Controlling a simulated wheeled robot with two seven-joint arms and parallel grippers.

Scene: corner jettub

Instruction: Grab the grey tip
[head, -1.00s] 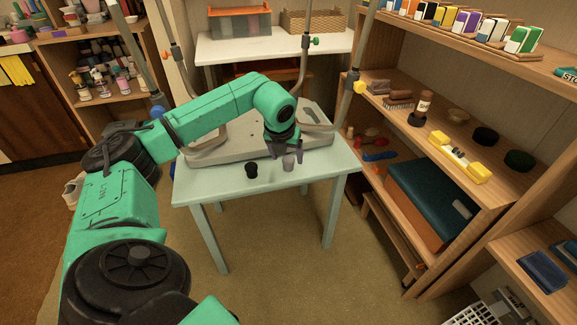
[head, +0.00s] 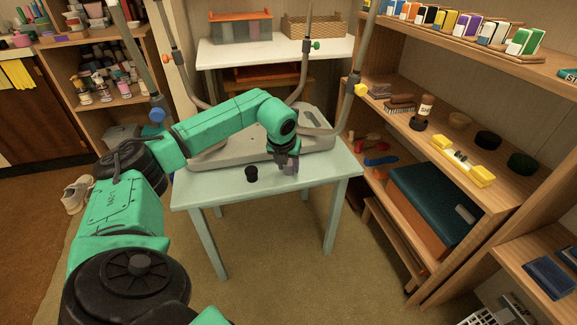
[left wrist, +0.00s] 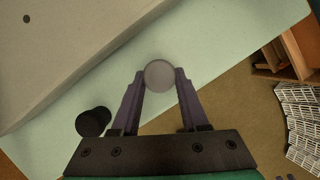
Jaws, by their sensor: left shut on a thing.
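The grey tip (left wrist: 159,74) shows as a round grey disc between the two fingertips in the left wrist view. My left gripper (left wrist: 160,80) is shut on it, with a finger touching each side. In the head view my left gripper (head: 287,165) points down at the front right of the pale green table (head: 215,190), and the fingers partly hide the tip. I cannot tell whether the tip still rests on the table. A black tip (head: 252,174) stands on the table to the left of the gripper; it also shows in the left wrist view (left wrist: 93,121).
A large grey base (head: 225,152) with upright posts takes up the back of the table, behind my gripper. A wooden shelf unit (head: 440,180) with bottles, brushes and boxes stands close on the right. The table's front strip is otherwise clear.

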